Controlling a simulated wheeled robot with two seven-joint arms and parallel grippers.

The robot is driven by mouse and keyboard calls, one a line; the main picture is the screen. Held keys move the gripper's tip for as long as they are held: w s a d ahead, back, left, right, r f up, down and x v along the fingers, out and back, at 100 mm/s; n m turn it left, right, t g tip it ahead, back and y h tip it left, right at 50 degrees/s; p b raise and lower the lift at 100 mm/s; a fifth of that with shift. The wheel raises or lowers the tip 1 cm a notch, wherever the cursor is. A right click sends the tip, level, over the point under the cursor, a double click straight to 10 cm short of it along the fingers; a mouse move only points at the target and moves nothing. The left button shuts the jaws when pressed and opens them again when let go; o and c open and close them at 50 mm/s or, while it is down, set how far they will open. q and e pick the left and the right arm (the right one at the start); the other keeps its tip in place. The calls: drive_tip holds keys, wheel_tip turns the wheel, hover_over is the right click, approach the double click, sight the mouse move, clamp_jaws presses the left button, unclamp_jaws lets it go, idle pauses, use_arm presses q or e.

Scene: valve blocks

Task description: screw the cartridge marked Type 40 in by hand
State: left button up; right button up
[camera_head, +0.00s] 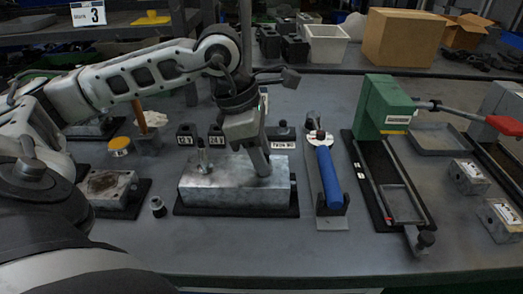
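A grey metal valve block (225,192) lies on a black mat at the middle of the bench. A small metal cartridge (202,158) stands upright at the left part of its top. My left gripper (261,168) points down at the right part of the block's top, with its fingertips at or just above the surface. The fingers overlap in this view, so I cannot see whether they hold a cartridge or how far apart they are. A small label plate (284,145) stands behind the block; its print is too small to read surely. My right gripper is out of view.
A blue-handled tool (328,178) lies in a holder right of the block. A green-headed fixture (384,106) stands farther right. A stained block (108,187) and a small dark fitting (158,206) are at left. The bench's front strip is clear.

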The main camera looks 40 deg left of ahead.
use_arm(q)
drive_tip(key=shift+n+t, duration=0.3)
drive_tip(key=shift+n, duration=0.7)
clamp_jaws()
drive_tip(key=m, duration=0.3)
drive_tip(key=m+g, duration=0.1)
drive_tip(key=m, duration=0.2)
drive_tip(key=shift+w+g+h, duration=0.1)
drive_tip(key=shift+g+h, duration=0.2)
drive_tip(key=m, duration=0.2)
drive_tip(key=m+g, duration=0.1)
drive_tip(key=m, duration=0.1)
drive_tip(key=shift+m+g, duration=0.3)
drive_tip(key=shift+m, duration=0.1)
drive_tip(key=m, duration=0.2)
drive_tip(key=m+g, duration=0.1)
drive_tip(key=m, duration=0.2)
drive_tip(key=shift+w+g, duration=0.1)
drive_tip(key=shift+g, duration=0.2)
drive_tip(key=m+y, duration=0.1)
drive_tip(key=m, duration=0.2)
drive_tip(key=m+g, duration=0.1)
drive_tip(key=m, duration=0.2)
drive_tip(key=shift+f+y, duration=0.1)
drive_tip(key=shift+y, duration=0.3)
